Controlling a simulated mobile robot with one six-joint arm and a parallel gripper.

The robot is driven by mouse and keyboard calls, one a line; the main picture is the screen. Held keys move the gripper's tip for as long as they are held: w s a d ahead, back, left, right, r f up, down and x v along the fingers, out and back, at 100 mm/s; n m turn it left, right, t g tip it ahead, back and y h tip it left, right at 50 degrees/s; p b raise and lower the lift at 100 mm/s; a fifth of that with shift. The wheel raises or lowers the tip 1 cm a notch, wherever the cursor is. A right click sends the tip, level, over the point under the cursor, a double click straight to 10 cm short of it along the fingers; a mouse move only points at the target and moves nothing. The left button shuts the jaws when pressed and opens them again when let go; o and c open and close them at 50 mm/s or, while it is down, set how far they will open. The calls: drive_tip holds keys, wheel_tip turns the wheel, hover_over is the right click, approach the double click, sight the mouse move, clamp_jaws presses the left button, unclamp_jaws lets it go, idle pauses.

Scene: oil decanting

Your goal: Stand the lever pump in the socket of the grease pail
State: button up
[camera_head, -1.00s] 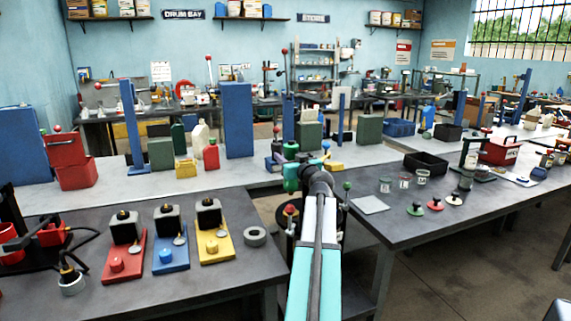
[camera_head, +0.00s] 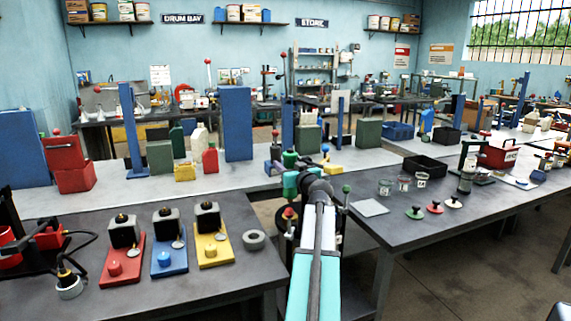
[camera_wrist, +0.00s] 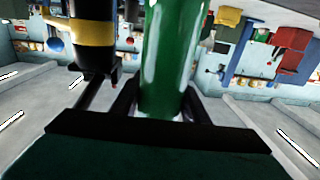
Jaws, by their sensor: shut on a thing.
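My gripper (camera_wrist: 160,105) is shut on a glossy green cylinder (camera_wrist: 168,55), which I take to be the lever pump's body. The cylinder stands between the black fingers, and its far end leaves the wrist picture. A black cylinder with a yellow band (camera_wrist: 92,35) is beside it on the left, apart from it. In the head view my wrist hides the fingers; a green rounded top (camera_head: 290,158) shows just beyond it, over the pale bench. I cannot pick out the grease pail or its socket with certainty in either view.
The left dark bench holds red, blue and yellow bases (camera_head: 212,247) with grey blocks, and a grey ring (camera_head: 254,240). The right bench holds a black tray (camera_head: 425,164), glass jars and small knobbed discs (camera_head: 434,207). Blue posts (camera_head: 131,130) rise from the pale bench.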

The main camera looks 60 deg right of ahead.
wheel_tip(320, 180, down, 5)
drive_tip(key=b, duration=0.3)
drive_tip(key=shift+r, duration=0.15)
drive_tip(key=shift+b, duration=0.35)
idle(0.7)
drive_tip(key=shift+b, duration=1.7)
idle(1.7)
drive_tip(key=shift+f+b, duration=1.3)
drive_tip(key=shift+b, duration=0.45)
idle(1.1)
